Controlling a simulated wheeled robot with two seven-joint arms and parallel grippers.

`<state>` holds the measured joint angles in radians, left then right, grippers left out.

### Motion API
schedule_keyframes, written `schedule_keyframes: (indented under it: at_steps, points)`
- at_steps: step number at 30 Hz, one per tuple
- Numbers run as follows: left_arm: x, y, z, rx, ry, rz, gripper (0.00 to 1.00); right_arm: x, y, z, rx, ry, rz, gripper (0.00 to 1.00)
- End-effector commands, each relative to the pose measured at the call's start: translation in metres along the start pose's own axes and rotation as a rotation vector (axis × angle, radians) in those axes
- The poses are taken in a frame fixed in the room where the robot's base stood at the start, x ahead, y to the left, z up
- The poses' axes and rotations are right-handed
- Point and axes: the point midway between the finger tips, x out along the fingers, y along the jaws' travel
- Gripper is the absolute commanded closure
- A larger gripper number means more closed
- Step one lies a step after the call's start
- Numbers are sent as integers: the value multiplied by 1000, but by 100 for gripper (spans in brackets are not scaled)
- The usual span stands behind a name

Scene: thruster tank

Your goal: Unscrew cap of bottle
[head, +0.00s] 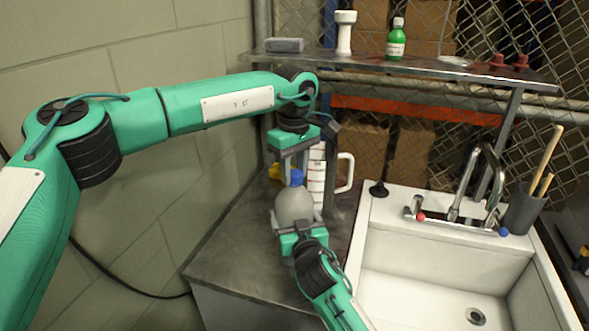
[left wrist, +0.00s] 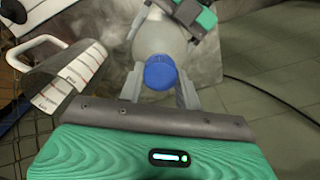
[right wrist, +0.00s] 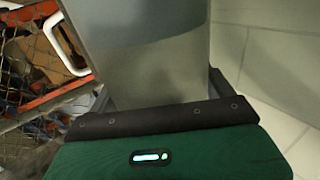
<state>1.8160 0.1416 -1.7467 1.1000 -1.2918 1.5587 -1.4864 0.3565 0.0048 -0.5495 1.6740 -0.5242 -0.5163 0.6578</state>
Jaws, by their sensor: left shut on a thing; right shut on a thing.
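A grey, translucent bottle (head: 294,205) with a blue cap (head: 296,177) stands upright on the dark metal counter by the wall. My left gripper (head: 293,170) comes down from above, its fingers on either side of the cap and shut on it. The left wrist view shows the cap (left wrist: 160,73) between the two fingertips (left wrist: 159,88). My right gripper (head: 299,228) is shut on the bottle's body from the front. In the right wrist view the bottle (right wrist: 165,60) fills the space between the fingers. The bottle's base is mostly hidden behind my right gripper.
A measuring jug (head: 317,178) with a white handle stands just right of the bottle. A white sink (head: 440,262) with a faucet (head: 455,205) lies to the right. A shelf (head: 400,66) above holds a green bottle (head: 396,42) and other items. Bare counter (head: 235,245) shows left of the bottle.

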Motion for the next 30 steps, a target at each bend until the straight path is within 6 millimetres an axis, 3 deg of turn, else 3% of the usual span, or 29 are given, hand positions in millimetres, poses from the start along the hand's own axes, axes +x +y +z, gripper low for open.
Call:
schedule_keyframes:
  at_steps: [30]
  points:
    - [-1,0,1,-1598,0,-2,93,0,1,0,0,0,1,80]
